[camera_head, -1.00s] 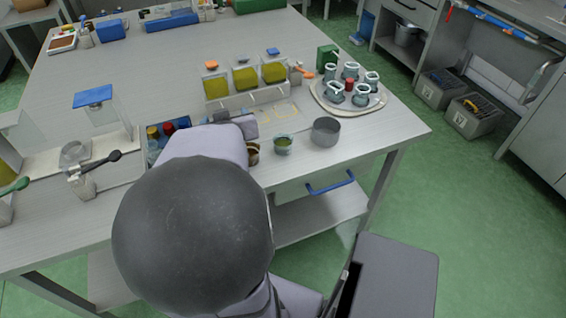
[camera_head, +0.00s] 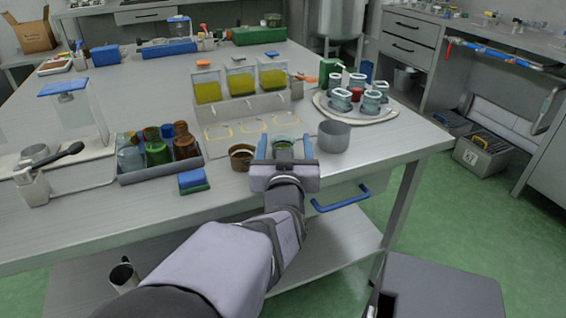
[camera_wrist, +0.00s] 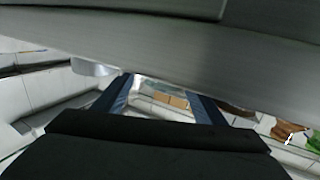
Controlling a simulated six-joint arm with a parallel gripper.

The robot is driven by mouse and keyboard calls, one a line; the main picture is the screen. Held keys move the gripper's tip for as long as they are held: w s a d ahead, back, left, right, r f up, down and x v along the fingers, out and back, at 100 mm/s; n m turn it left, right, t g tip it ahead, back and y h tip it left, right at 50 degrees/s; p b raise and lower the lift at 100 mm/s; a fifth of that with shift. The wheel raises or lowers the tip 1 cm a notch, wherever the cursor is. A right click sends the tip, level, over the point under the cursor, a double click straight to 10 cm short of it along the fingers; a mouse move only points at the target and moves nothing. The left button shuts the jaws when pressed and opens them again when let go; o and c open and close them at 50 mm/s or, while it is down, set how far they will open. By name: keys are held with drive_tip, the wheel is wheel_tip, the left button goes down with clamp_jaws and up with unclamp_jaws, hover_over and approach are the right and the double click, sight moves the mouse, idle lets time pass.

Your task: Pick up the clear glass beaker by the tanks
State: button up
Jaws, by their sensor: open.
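A small clear glass beaker with a greenish look (camera_head: 283,147) stands upright near the front edge of the steel table (camera_head: 110,222), in front of the tanks with yellow-green liquid (camera_head: 240,88). My gripper (camera_head: 285,142) is low at the front edge, its blue fingers open and spread to either side of the beaker in the head view. Whether they touch it I cannot tell. In the wrist view the open fingers (camera_wrist: 160,92) frame a pale, blurred gap where the beaker cannot be made out clearly.
A grey metal pot (camera_head: 333,137) stands close right of my gripper, a brown pot (camera_head: 241,158) close left. A blue-green block (camera_head: 193,181) and a tray of bottles (camera_head: 160,170) lie further left. A round tray (camera_head: 330,112) with several glass jars is behind right.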

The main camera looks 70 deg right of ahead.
sight(283, 137)
drive_tip(key=shift+w+a+f, duration=0.1)
drive_tip(key=shift+w+f, duration=0.15)
drive_tip(key=shift+f, duration=0.1)
drive_tip(key=shift+p+x, duration=0.35)
drive_tip(key=shift+x, duration=0.85)
drive_tip(key=shift+b+x, duration=0.3)
drive_tip(key=shift+x, duration=1)
drive_tip(key=c, duration=1.3)
